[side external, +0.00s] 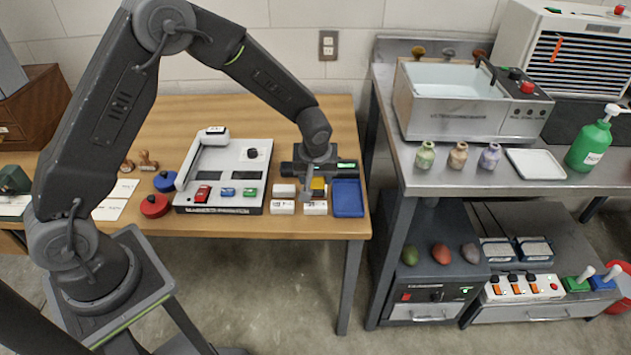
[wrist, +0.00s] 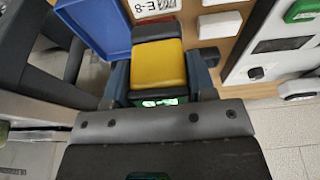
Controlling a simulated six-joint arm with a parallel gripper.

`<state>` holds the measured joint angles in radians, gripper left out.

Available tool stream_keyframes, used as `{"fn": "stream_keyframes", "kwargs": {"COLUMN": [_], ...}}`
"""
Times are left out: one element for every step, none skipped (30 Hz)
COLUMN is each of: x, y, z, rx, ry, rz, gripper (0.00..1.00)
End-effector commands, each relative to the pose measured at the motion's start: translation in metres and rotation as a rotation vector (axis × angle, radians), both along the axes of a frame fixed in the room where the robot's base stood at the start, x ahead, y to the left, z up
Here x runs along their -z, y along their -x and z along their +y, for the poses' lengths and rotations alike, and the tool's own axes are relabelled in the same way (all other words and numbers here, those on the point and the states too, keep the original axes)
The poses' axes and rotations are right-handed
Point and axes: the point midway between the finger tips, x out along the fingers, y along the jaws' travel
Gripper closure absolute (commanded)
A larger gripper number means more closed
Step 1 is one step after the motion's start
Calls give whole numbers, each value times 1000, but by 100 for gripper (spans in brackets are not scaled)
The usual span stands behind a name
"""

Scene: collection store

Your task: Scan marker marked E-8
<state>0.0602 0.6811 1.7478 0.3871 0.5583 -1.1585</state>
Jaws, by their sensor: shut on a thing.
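My gripper (side external: 318,183) is shut on a yellow and black block-shaped device (wrist: 158,63). It also shows in the side view (side external: 318,186). A green lit patch shows at its end near my wrist. In the wrist view, its black far end points toward the marker marked E-8 (wrist: 155,7), a white block with a black-on-white label. That marker is cut by the top edge, and whether the device touches it is unclear. In the side view, the white block beside the blue tray (side external: 315,208) appears to be this marker, just below my gripper.
Other white markers (side external: 283,207) stand to the left. A blue tray (side external: 348,198) lies right of them, near the table's edge. A white console (side external: 225,172) with coloured blocks stands left.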

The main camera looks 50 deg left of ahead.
Motion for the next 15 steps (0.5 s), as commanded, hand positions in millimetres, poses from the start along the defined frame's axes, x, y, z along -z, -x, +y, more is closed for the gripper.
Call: {"fn": "stream_keyframes", "kwargs": {"x": [-5, -8, -10, -13, -15, -19, -21, -23, -26, -28, -30, -32, -34, -35, -36], "y": [-1, -1, 0, 0, 0, -1, -1, -1, -1, -1, -1, -1, -1, -1, -1], "z": [0, 0, 0, 0, 0, 0, 0, 0, 0, 0, 0, 0, 0, 0, 0], "rx": [-1, -1, -1, -1, -1, -1, -1, 0, 0, 0, -1, -1, -1, -1, -1], "ry": [1, 0, 1, 1, 1, 1, 0, 1, 0, 0, 0, 1, 1, 1, 1], "rz": [-4, -3, -2, -2, -2, -4, -5, -4, -3, -3, -3, -4, -4, -4, -2], "gripper": [64, 64, 64, 64, 64, 64, 64, 64, 64, 64, 64, 64, 64, 64, 64]}}
